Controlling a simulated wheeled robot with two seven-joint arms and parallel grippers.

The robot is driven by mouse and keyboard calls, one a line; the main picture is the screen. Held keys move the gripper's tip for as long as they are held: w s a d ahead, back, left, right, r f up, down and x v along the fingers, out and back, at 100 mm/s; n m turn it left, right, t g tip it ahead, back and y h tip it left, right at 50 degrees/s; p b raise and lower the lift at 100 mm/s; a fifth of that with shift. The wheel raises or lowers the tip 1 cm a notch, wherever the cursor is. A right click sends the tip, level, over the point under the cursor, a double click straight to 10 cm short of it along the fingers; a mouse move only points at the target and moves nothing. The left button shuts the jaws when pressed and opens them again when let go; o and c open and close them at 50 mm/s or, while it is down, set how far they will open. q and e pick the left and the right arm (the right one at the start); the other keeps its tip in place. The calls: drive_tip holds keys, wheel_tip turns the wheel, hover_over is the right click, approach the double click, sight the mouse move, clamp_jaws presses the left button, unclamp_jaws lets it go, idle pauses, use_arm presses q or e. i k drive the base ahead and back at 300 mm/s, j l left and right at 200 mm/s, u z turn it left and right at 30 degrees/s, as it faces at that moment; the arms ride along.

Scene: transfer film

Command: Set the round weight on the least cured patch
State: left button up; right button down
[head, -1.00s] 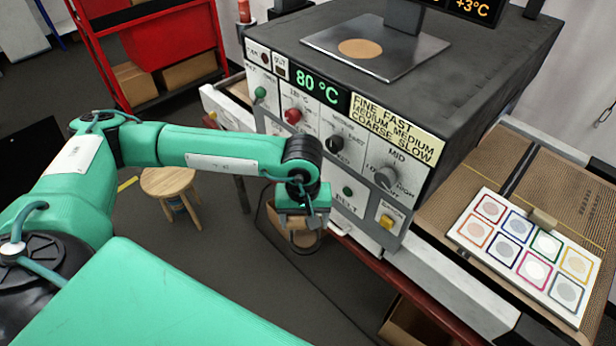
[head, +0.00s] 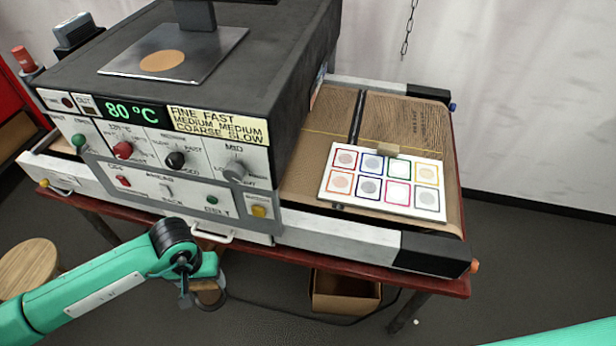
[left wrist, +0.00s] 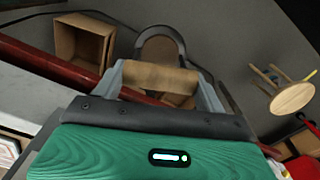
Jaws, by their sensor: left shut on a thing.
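A white card (head: 333,194) with two rows of framed round patches lies on the brown belt right of the machine. Its patches are grey, orange, tan and pale; the palest are in the green frame (head: 399,167) and the magenta frame (head: 398,194). My left gripper (head: 205,292) is low in front of the machine, left of and away from the card. It is shut on a dark, round-rimmed thing, which shows beyond the fingers in the left wrist view (left wrist: 180,38). I cannot tell whether this is the round weight. My right gripper is out of view.
The machine (head: 263,75), with knobs and an 80 °C display, stands left of the card. The conveyor's white side rail (head: 345,236) runs in front. A cardboard box (head: 345,292) and a stool (head: 28,268) are below.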

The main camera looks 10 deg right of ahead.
sight(399, 194)
drive_tip(key=l, duration=0.6)
drive_tip(key=k+l, duration=0.15)
drive_tip(key=l, duration=1)
drive_tip(key=k+u, duration=0.05)
